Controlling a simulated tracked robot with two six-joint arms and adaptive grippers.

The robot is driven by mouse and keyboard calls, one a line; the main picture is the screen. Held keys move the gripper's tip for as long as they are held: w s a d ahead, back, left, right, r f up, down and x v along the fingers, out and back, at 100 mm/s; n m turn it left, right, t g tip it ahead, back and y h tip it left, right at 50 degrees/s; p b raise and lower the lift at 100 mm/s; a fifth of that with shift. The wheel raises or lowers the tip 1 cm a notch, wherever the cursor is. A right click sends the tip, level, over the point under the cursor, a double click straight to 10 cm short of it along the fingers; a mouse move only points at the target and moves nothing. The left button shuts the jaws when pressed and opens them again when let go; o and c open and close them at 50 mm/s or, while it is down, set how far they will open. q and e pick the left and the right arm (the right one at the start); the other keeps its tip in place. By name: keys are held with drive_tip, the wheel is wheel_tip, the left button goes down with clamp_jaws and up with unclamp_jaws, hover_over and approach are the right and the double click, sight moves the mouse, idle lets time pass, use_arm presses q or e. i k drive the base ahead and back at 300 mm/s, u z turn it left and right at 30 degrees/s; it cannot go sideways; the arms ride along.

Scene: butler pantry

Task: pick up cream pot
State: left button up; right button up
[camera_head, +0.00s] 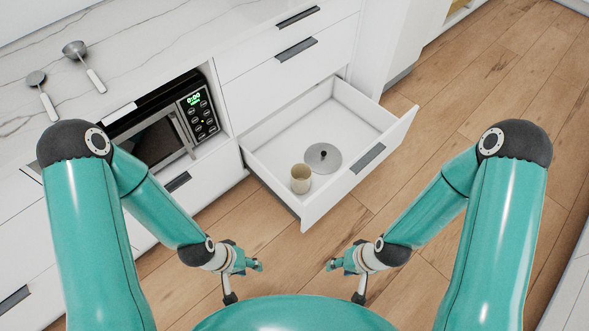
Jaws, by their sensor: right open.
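The cream pot (300,179) is a small beige, round, open-topped pot. It stands upright on the floor of an open white drawer (258,160), near the drawer's front left corner. My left gripper (257,265) is low in the picture, outside the drawer, below and left of the pot. Whether its fingers are apart cannot be made out. My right gripper (333,265) is open and empty, below and right of the pot, also outside the drawer. Neither gripper touches the pot.
A round grey lid-like disc with a knob (323,156) lies beside the pot in the drawer. A microwave (160,140) sits in a niche to the left. Two metal scoops (74,50) (36,78) lie on the marble counter. Wooden floor (480,110) is clear on the right.

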sight(301, 173)
drive_tip(key=z, duration=0.75)
drive_tip(key=i, duration=0.2)
drive_tip(key=u, duration=2.9)
drive_tip(key=i, duration=0.3)
drive_tip(key=u, duration=1.8)
drive_tip(key=k, duration=1.7)
drive_tip(key=z, duration=0.6)
